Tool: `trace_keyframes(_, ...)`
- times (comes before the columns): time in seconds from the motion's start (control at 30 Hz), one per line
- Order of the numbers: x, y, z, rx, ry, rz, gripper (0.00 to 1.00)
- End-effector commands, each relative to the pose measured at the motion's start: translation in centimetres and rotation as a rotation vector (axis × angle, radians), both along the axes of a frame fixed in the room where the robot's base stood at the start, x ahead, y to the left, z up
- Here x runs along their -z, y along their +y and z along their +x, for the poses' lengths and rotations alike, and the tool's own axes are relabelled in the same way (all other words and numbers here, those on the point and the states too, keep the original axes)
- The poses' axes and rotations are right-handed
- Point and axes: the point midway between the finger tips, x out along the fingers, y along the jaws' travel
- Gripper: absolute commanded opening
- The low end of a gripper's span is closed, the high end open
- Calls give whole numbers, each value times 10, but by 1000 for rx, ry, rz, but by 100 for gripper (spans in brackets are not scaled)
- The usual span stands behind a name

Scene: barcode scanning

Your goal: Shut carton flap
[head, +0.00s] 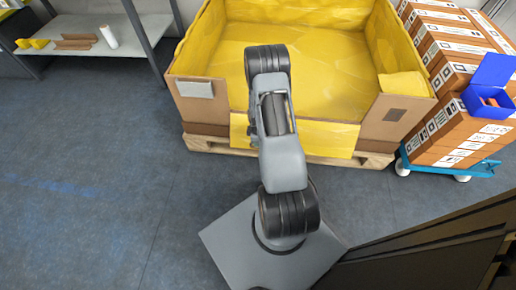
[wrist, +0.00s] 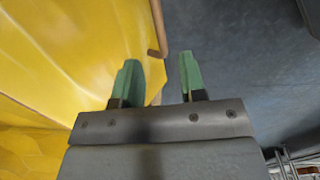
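The large brown carton (head: 405,118) has a yellow lining and sits on a wooden pallet. The middle of its front side is low, and a yellow flap (head: 330,138) hangs down there over the outside. My arm reaches over this front side and hides part of it; my gripper cannot be made out in the head view. In the wrist view my gripper (wrist: 160,76) is open, with two green fingers apart. A thin brown carton edge (wrist: 157,28) shows ahead, in line with the gap between them. I cannot tell whether it touches a finger. Yellow lining (wrist: 60,50) fills the left.
A blue cart (head: 480,170) with stacked brown boxes (head: 450,60) and a blue bin (head: 490,85) stands close to the carton's right. A grey shelf (head: 85,35) stands at the back left. The floor (head: 90,150) at the left is clear.

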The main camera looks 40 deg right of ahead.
Motion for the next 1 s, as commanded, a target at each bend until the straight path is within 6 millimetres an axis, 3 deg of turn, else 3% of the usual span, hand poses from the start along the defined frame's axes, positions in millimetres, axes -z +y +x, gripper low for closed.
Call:
trace_keyframes(0.1,25,-1,1,1,0,0,38)
trace_keyframes(0.4,56,-3,3,2,0,0,38)
trace_keyframes(0.83,61,-4,3,2,-1,-1,38)
trace_keyframes(1.0,61,-4,3,2,-1,-1,23)
